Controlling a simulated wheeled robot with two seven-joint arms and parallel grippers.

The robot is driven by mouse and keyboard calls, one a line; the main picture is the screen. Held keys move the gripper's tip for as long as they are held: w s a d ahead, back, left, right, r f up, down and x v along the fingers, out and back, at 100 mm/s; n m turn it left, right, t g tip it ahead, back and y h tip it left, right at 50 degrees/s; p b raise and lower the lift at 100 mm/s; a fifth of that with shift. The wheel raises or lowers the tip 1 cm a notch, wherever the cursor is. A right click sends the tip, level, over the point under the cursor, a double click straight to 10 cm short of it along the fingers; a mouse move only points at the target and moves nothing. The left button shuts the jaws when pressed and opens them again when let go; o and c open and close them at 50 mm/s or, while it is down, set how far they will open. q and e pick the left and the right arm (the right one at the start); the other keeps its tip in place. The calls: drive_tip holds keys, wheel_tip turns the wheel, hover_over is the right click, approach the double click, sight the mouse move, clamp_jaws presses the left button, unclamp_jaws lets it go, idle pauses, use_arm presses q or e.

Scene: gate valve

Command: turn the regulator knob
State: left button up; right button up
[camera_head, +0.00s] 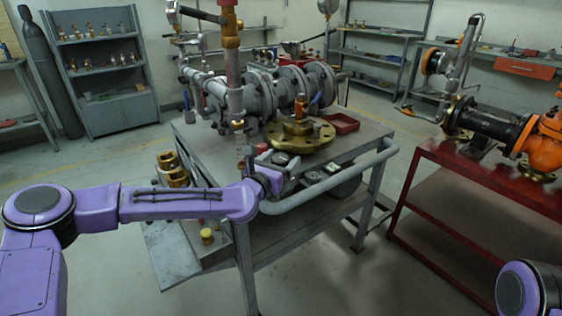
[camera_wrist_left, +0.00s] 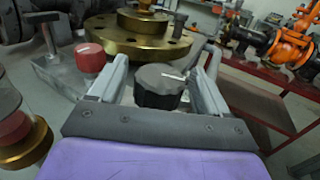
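A black, faceted knob (camera_wrist_left: 160,86) with a white line on its top shows in the left wrist view. It stands between the two grey fingers of my left gripper (camera_wrist_left: 160,66). The fingers are apart, one at each side of the knob, with a narrow gap visible on both sides. In the head view my left gripper (camera_head: 274,178) is at the front edge of the grey workbench, low beside its knobs and fittings, and the black knob cannot be clearly made out there. My right gripper is out of view.
A red knob (camera_wrist_left: 90,58) stands left of the left finger. A brass flange (camera_wrist_left: 138,35) lies just beyond. The grey workbench (camera_head: 205,150) has a pipe rail (camera_head: 345,180) along its front. A red table (camera_head: 470,185) with an orange valve (camera_head: 545,140) is at right.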

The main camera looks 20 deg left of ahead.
use_arm(q)
drive_tip(key=s+a, duration=0.2)
drive_tip(key=s, duration=0.8)
drive_tip(key=shift+s+b, duration=0.2)
drive_tip(key=shift+b, duration=0.25)
